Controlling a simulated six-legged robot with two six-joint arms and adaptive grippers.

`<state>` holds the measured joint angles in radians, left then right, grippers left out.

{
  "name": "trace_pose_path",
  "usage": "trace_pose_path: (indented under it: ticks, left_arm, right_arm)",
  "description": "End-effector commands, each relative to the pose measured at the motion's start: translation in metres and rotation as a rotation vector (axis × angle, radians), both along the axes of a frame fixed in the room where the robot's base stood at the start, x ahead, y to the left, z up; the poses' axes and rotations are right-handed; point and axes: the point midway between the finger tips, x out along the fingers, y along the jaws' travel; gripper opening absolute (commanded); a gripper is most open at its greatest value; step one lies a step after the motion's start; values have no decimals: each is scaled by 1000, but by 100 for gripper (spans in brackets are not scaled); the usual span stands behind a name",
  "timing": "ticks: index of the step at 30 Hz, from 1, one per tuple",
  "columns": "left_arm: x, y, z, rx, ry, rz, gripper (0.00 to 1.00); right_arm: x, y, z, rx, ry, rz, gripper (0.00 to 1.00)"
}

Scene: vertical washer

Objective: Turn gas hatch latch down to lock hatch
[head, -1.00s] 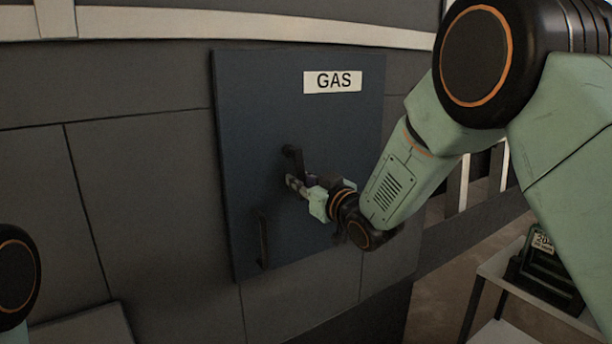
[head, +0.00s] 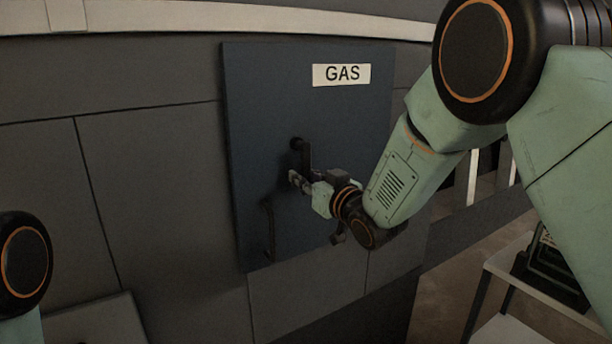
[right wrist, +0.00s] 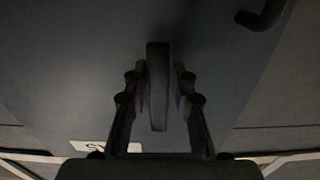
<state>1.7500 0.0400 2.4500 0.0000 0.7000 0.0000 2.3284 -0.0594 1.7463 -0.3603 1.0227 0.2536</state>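The dark blue gas hatch (head: 265,100) is closed flat on the wall, with a white GAS label (head: 342,75) near its top. The black latch (head: 305,158) sits mid-hatch, its bar hanging down from a round knob. My right gripper (head: 294,179) is at the lower part of the latch. In the right wrist view the latch bar (right wrist: 158,88) stands between the two fingers of the gripper (right wrist: 161,72), with what look like narrow gaps on both sides. Contact is hard to tell in the dark. My left gripper is out of view.
A dark curved handle (head: 268,228) is at the hatch's lower left and shows at the top right of the right wrist view (right wrist: 264,14). Grey wall panels surround the hatch. A light table (head: 515,270) with a dark green object stands at the lower right.

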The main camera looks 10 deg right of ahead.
Motion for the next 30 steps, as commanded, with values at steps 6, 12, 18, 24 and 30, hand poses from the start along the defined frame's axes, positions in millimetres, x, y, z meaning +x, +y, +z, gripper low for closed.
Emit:
trace_pose_path:
  ticks: [6,12,18,24,30]
  left_arm:
    - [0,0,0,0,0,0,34]
    - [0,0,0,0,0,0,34]
    - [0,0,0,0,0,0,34]
    - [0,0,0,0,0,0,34]
    - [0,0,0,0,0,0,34]
  right_arm:
    - [1,0,3,-1,-7,0,43]
    - [1,0,4,-1,-9,0,43]
    - [-9,-4,4,-1,-9,-1,43]
    - [-39,-15,5,0,-8,-1,43]
    - [-73,-28,4,2,-8,-2,43]
